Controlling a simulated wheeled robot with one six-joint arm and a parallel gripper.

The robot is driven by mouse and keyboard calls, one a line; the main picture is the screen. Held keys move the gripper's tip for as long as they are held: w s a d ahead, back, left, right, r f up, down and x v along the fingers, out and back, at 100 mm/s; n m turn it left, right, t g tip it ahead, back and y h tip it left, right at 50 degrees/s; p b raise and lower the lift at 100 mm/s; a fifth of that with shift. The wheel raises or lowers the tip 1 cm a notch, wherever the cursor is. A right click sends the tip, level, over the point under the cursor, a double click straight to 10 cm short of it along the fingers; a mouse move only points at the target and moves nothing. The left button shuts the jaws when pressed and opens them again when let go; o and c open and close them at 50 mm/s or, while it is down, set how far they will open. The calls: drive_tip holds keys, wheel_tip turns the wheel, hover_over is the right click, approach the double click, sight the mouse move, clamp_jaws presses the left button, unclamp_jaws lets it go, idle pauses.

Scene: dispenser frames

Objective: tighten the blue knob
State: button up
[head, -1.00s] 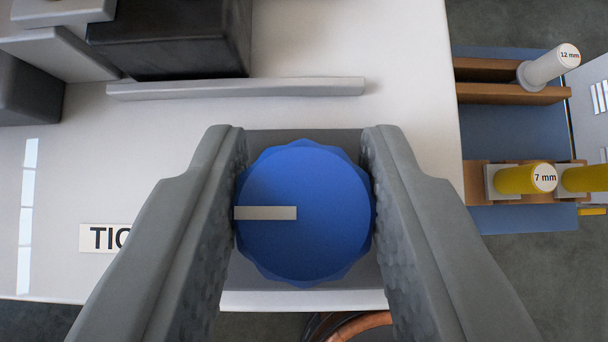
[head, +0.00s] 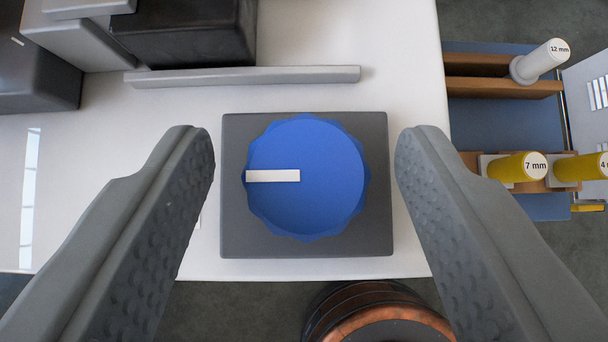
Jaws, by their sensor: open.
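The blue knob (head: 310,212) is round with a scalloped edge and sits on a square grey base plate (head: 235,235) on the white surface. Its white marker line points left. My gripper (head: 305,145) is wide open, one finger on each side of the knob, with clear gaps between both fingers and the knob. Neither finger touches it.
A grey bar (head: 240,77) and a black block (head: 185,30) lie beyond the knob. Grey blocks stand at upper left. A copper-rimmed round object (head: 355,308) is below the white surface's near edge.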

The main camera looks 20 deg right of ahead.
drive_tip(key=v, duration=1.6)
drive_tip(key=shift+d, duration=0.15)
drive_tip(key=s+d+f+n+t+y, duration=0.1)
drive_tip(key=s+d+f+t, duration=0.3)
drive_tip(key=s+f, duration=0.6)
drive_tip(key=s+d+f+n+t+y, duration=0.2)
drive_tip(key=s+d+f+t, duration=0.2)
drive_tip(key=s+f, duration=0.6)
drive_tip(key=shift+s+d+f+n+t, duration=0.25)
drive_tip(key=shift+d+f+n+t, duration=0.15)
drive_tip(key=shift+d+f, duration=0.65)
